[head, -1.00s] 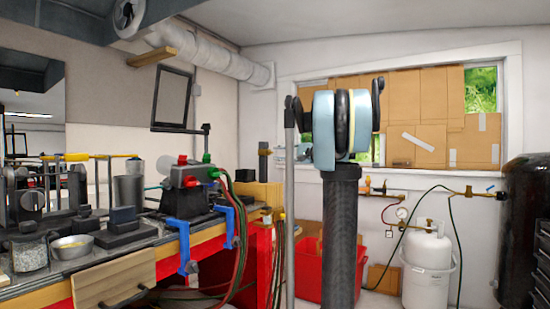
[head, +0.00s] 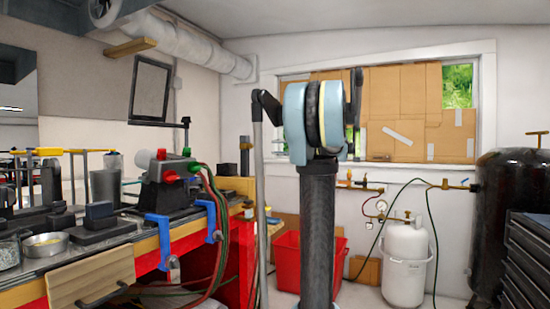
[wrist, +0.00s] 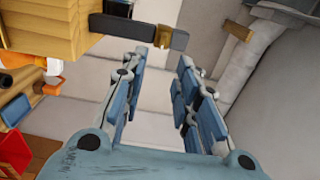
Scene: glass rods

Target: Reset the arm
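My arm stands folded and upright in the middle of the head view, a dark column topped by a pale blue joint. My gripper (wrist: 162,75) shows in the wrist view, with its two blue-padded fingers apart and nothing between them. A pale wall or ceiling surface and a silver duct (wrist: 245,60) lie beyond it. I cannot make out the gripper in the head view.
A red bin (head: 288,262), a white gas cylinder (head: 405,265) and a black tank (head: 500,210) stand behind and right.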

